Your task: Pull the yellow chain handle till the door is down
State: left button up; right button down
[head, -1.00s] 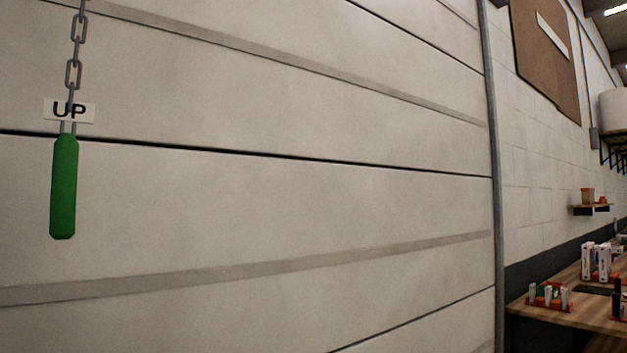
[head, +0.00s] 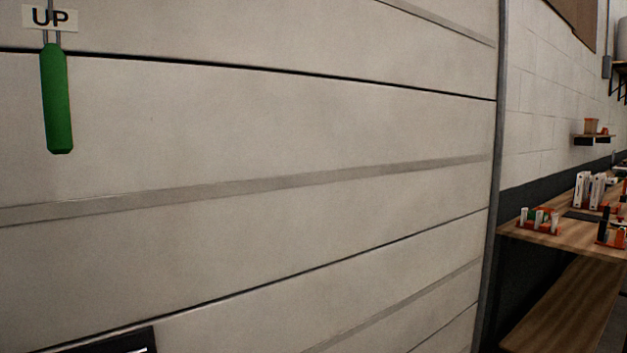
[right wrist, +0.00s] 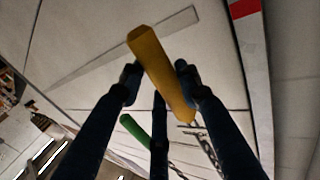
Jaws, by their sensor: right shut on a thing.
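The yellow chain handle (right wrist: 158,68) shows in the right wrist view, between the dark fingers of my right gripper (right wrist: 158,80), which is shut on it. Its grey chain (right wrist: 208,148) runs off from the handle's lower end in that view. The green handle (head: 57,100) hangs upright at the upper left of the head view, under a sign reading UP; it also shows in the right wrist view (right wrist: 135,131), apart from my fingers. The pale panelled door (head: 260,130) fills most of the head view. The yellow handle and both grippers are out of the head view.
A grey door post (head: 497,150) stands at the door's right edge. Beyond it, a wooden bench (head: 560,240) holds red trays with small boxes. A small wall shelf (head: 595,135) is above it. A dark object (head: 110,343) shows at the bottom left.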

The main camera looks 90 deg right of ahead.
jog(key=shift+w+a+f, duration=0.1)
jog(key=shift+w+a, duration=0.05)
jog(key=shift+w, duration=0.05)
notch_tip(320, 180, up, 15)
jog(key=p, duration=1.1)
jog(key=shift+f, duration=0.2)
